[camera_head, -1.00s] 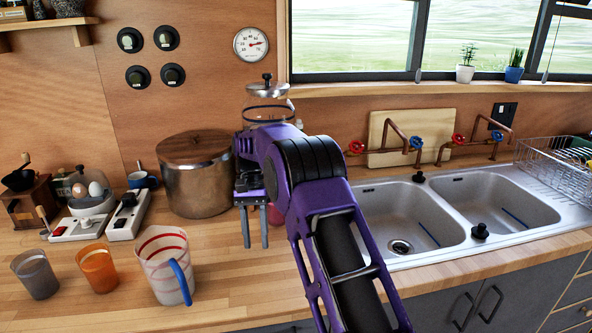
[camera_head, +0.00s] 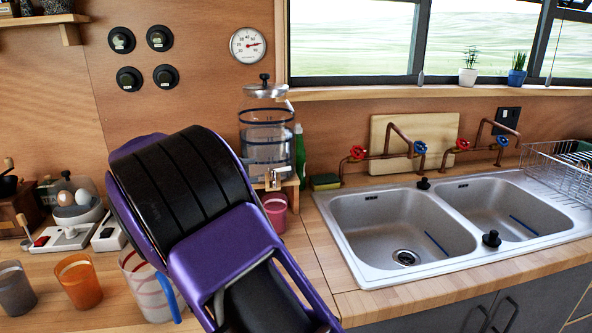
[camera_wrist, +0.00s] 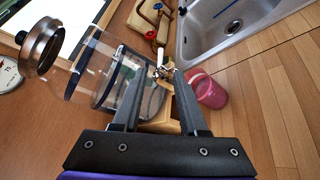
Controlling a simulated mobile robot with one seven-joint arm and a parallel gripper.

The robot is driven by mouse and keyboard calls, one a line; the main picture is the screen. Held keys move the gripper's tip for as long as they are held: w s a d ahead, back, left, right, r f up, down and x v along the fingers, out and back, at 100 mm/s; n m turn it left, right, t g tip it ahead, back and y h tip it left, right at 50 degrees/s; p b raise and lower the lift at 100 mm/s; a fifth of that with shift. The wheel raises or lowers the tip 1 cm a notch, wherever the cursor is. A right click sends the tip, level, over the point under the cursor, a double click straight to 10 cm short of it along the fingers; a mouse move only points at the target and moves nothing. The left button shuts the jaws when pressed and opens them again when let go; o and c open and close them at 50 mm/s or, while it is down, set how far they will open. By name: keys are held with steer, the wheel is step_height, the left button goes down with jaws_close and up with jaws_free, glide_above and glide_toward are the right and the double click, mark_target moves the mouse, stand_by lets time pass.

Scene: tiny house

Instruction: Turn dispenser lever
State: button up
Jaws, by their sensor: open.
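The clear glass dispenser (camera_head: 266,145) with a metal lid stands on a wooden stand left of the sinks. Its small metallic tap with the lever (camera_head: 273,180) is low on its front. In the wrist view, the dispenser (camera_wrist: 90,72) lies on its side in the picture, and the tap (camera_wrist: 160,72) shows between the fingertips, beyond them. My gripper (camera_wrist: 159,80) is open and empty, pointing at the tap; I see no clear contact. My arm hides the gripper in the head view. The lever's exact angle is too small to tell.
A pink cup (camera_head: 274,212) is below the tap; it also shows in the wrist view (camera_wrist: 211,92). A green bottle (camera_head: 299,155) and sponge (camera_head: 325,181) are close right of the dispenser. The double sink (camera_head: 400,235) lies further right. A measuring jug (camera_head: 140,290) is partly behind my arm.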

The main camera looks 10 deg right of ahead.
mark_target(291, 168)
steer(key=b+x, duration=0.1)
steer(key=x, duration=1.4)
steer(key=shift+d, duration=0.1)
jaws_close()
